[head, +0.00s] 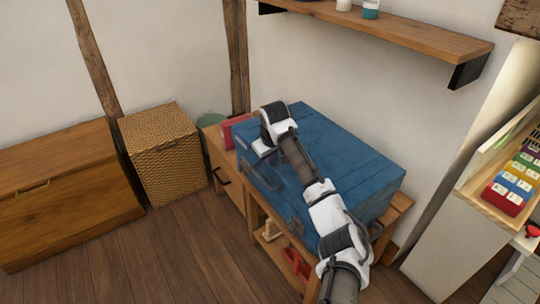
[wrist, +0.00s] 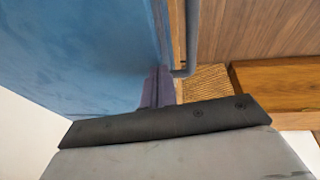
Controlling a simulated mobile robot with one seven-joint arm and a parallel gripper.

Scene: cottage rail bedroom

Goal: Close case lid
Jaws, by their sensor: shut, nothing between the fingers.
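The blue case (head: 340,140) lies on a low wooden cabinet against the wall. Its lid lies flat over the body, and I see no raised lid; my arm hides part of the front, so a small gap cannot be ruled out. My gripper (head: 262,152) is at the left part of the case, over its front edge, shut and empty. In the wrist view a blue case face (wrist: 85,55) fills the left side, close to my gripper's finger (wrist: 157,90). Whether they touch I cannot tell.
The wooden cabinet (head: 225,178) has a red box (head: 230,130) on its left top and small items on a lower shelf. A wicker basket (head: 160,155) and wooden chest (head: 60,195) stand left. A wall shelf (head: 390,30) hangs above. The floor in front is clear.

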